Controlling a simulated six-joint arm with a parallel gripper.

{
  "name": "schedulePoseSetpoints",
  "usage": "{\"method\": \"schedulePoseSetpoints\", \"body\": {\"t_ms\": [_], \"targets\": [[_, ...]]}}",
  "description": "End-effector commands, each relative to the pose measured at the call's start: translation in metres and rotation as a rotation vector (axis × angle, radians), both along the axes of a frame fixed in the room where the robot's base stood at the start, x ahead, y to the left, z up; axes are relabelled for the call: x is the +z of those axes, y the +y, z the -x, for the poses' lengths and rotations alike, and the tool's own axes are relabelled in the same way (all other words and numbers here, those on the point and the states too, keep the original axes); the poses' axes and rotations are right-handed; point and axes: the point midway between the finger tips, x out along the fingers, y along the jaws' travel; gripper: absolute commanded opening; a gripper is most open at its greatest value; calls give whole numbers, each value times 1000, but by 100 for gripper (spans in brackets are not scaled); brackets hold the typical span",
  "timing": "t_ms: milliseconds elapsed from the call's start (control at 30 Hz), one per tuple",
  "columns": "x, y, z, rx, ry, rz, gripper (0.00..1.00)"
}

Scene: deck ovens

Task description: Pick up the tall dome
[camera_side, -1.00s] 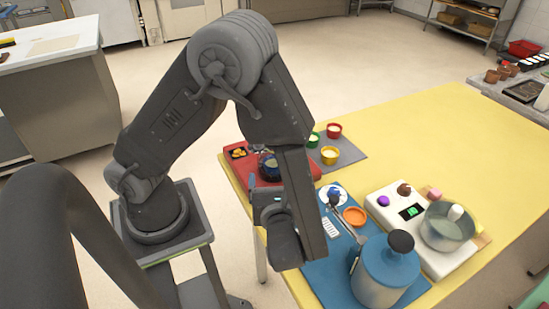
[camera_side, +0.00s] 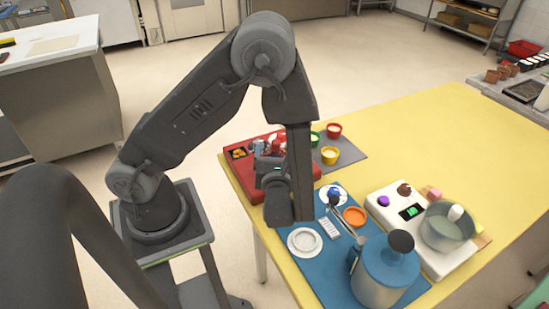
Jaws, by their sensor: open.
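No thing in the picture can be told for sure as the tall dome. The red tray (camera_side: 244,177) at the table's near left edge holds a yellow-orange item (camera_side: 238,153) and red and pale items (camera_side: 277,144) partly behind my wrist. My gripper (camera_side: 266,158) is over the red tray, largely hidden by my wrist. I see nothing held in it; how close its fingertips are to the items is unclear.
A blue mat (camera_side: 327,272) carries a white round dish (camera_side: 305,241), an orange ring (camera_side: 354,216) and a large blue canister (camera_side: 385,276). Small cups, including a yellow one (camera_side: 330,156), stand on a grey mat (camera_side: 349,151). The far yellow table (camera_side: 450,130) is clear.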

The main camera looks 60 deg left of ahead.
Motion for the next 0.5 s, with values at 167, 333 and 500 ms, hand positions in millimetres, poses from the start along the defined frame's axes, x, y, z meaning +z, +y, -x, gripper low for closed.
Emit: {"method": "schedulePoseSetpoints", "body": {"t_ms": [167,333,500], "targets": [[-1,22,-10,3,0,1,82],[-1,28,-14,-1,0,1,82],[-1,28,-14,-1,0,1,80]]}}
